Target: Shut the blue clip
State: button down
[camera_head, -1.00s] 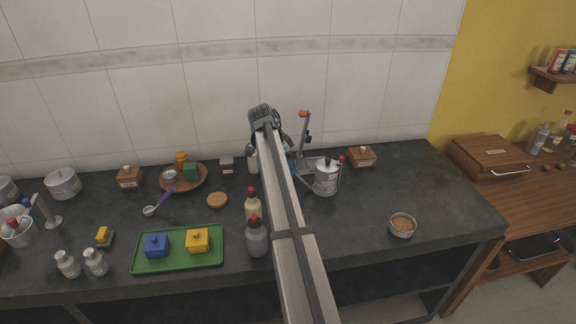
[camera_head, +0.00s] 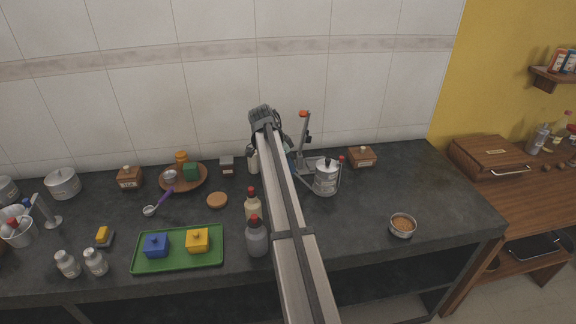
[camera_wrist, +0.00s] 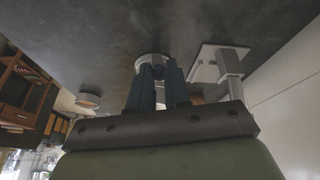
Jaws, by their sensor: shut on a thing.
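A steel canister (camera_head: 326,180) with a dark knob on its lid stands right of my arm in the head view. A red-tipped wire lever (camera_head: 340,160) is at its right side. My gripper (camera_wrist: 158,80) is hidden behind my arm link in the head view. In the wrist view its two dark fingers are closed around a small dark bluish piece, apparently the blue clip (camera_wrist: 158,72), in front of the pale canister (camera_wrist: 150,58). The clip's angle and whether it is latched cannot be made out.
A grey stand with an orange-topped post (camera_head: 304,135) is just behind the canister. Two bottles (camera_head: 257,240) stand left of my arm. A small bowl (camera_head: 403,225) is at the right front; a wooden box (camera_head: 362,157) is behind. Counter between canister and bowl is clear.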

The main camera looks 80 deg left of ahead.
dwell(0.3)
jog(key=shift+w+r+g, duration=0.65)
jog(key=shift+w+g, duration=0.15)
jog(key=shift+w, duration=0.2)
jog(key=w+r+g, duration=0.1)
jog(key=w+g, duration=0.3)
jog(key=w, duration=0.3)
jog(key=shift+d+r+g, duration=0.15)
jog(key=shift+r+g, duration=0.1)
jog(key=shift+g, duration=0.15)
jog(key=shift+w, duration=0.15)
dwell(0.5)
jog(key=c, duration=1.1)
grip_release()
